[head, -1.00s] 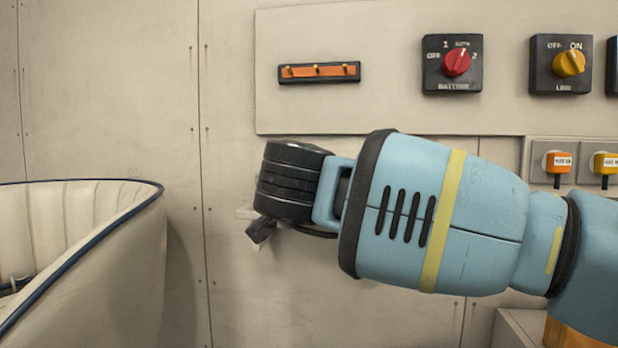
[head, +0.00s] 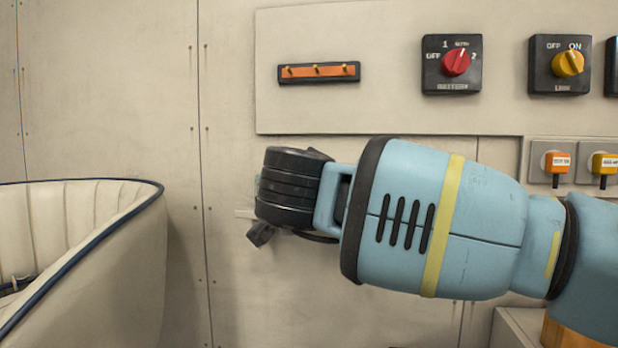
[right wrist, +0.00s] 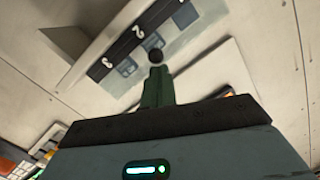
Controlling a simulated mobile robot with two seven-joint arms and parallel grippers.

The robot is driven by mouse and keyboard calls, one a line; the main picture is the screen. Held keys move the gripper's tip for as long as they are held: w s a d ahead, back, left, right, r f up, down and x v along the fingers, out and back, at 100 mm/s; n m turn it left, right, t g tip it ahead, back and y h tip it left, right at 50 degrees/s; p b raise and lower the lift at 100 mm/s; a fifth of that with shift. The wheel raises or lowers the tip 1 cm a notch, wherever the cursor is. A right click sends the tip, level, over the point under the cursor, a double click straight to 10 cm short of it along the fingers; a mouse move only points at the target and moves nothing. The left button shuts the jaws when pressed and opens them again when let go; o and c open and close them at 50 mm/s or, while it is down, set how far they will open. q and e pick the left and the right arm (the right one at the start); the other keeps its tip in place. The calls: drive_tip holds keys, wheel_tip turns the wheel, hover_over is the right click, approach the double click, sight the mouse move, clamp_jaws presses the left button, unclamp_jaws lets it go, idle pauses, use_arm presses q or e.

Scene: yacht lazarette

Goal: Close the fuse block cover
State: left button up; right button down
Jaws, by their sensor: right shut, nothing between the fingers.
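My right gripper (right wrist: 156,58) is shut and empty; in the right wrist view its green fingers with a dark rounded tip point at the wall. Just beyond the tip is what looks like the fuse block, a grey-blue panel (right wrist: 122,82) with small blocks and a dark numbered strip (right wrist: 135,35). A pale flat piece (right wrist: 215,72) lies right of the fingers; I cannot tell whether it is the cover. Contact is unclear. In the head view my right wrist hides most of this area, and only a pale edge (head: 243,213) shows at its left. My left gripper is out of view.
Above my arm, a wall panel carries an orange bar with hooks (head: 318,72), a red-knob battery switch (head: 453,64) and a yellow-knob switch (head: 562,64). A cream padded seat (head: 90,255) stands at left.

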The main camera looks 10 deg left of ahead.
drive_tip(key=shift+f, duration=0.2)
drive_tip(key=s+r, duration=0.1)
drive_tip(key=s, duration=0.6)
drive_tip(key=shift+s+d, duration=0.35)
drive_tip(key=shift+d, duration=0.1)
